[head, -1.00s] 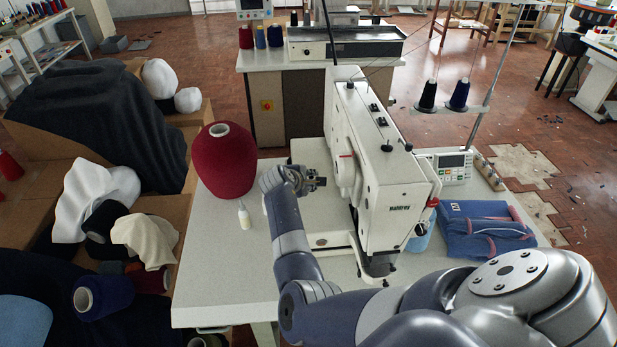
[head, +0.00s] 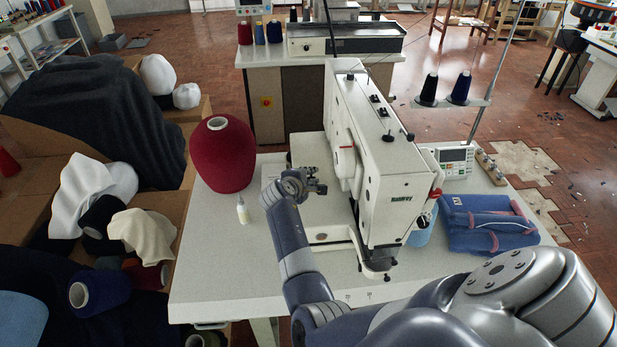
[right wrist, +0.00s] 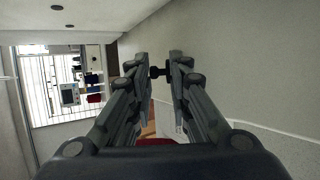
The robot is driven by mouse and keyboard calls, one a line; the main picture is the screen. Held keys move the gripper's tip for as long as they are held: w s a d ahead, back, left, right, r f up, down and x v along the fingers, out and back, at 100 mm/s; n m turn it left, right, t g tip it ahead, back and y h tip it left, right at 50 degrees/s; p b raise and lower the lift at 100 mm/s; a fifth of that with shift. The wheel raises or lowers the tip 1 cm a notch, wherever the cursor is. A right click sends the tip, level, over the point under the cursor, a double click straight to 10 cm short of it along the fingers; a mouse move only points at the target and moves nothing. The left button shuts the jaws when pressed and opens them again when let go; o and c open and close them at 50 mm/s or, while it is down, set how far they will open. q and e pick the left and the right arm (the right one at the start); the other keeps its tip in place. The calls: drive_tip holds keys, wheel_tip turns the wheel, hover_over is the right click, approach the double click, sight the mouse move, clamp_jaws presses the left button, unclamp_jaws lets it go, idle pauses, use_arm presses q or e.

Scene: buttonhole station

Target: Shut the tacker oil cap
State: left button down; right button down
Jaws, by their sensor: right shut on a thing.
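The tacker (head: 385,190) is a white sewing machine on a pale table, with small black knobs on its top. My right gripper (head: 318,187) is beside the left side of its head, above the table. In the right wrist view my right gripper (right wrist: 160,72) has its fingertips close together on a small black knob-shaped piece (right wrist: 158,72). That piece looks like the oil cap; its seat is not clear in either view. In the head view the piece is too small to make out. My left gripper is not in view.
A dark red yarn cone (head: 222,158) and a small white bottle (head: 243,211) stand left of my right gripper. Folded blue cloth (head: 488,224) and a control box (head: 455,160) are right of the tacker. The table's front left (head: 225,275) is clear.

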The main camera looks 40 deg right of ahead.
drive_tip(key=c, duration=1.6)
unclamp_jaws()
drive_tip(key=shift+o, duration=0.2)
drive_tip(key=shift+r, duration=0.1)
